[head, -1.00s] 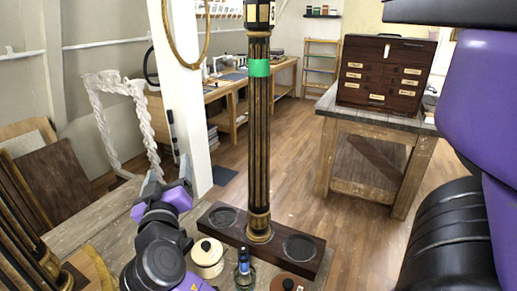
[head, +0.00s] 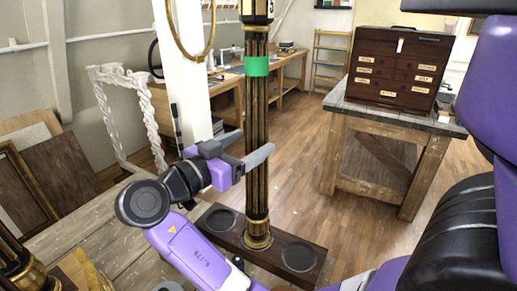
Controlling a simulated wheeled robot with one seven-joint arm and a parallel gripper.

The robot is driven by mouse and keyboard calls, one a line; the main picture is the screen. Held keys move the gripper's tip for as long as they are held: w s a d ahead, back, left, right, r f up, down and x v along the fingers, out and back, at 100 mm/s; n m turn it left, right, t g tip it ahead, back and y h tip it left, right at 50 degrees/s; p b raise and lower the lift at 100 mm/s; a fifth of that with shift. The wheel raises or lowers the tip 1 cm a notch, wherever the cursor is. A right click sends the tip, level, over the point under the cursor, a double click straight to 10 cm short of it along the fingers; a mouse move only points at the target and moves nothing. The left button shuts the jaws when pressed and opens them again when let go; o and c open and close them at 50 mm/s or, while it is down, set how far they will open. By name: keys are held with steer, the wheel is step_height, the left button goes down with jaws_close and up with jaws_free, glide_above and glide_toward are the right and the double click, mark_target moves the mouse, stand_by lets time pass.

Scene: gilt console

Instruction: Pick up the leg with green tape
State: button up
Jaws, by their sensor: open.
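The leg with green tape (head: 256,140) is a dark fluted column with gilt edges, standing upright in the middle of the head view. Its green tape band (head: 256,66) is near the top. Its gilt foot stands in the middle of a dark wooden base (head: 228,238), between two round recesses. My gripper (head: 256,148) is open, its two grey fingers pointing right at the leg's middle height, below the tape. The fingers overlap the leg in the picture; I cannot tell whether they straddle it or touch it.
The base stands on a worn wooden bench (head: 95,222). A dark drawer chest (head: 400,68) sits on a table (head: 385,110) at the right. A gilt ring (head: 208,52) hangs by a white post (head: 186,90). Another gilt-and-dark leg (head: 18,265) is at the lower left.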

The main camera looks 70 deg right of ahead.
mark_target(265, 132)
steer(key=p+x, duration=0.1)
steer(key=x, duration=0.1)
steer(key=p+x, duration=0.1)
steer(key=x, duration=0.2)
steer(key=shift+s+r+p, duration=0.15)
steer(key=shift+r+p, duration=0.1)
steer(key=shift+p, duration=0.05)
steer(key=shift+s+d+f, duration=0.1)
steer(key=shift+d, duration=0.25)
jaws_close()
steer(key=shift+r, duration=0.25)
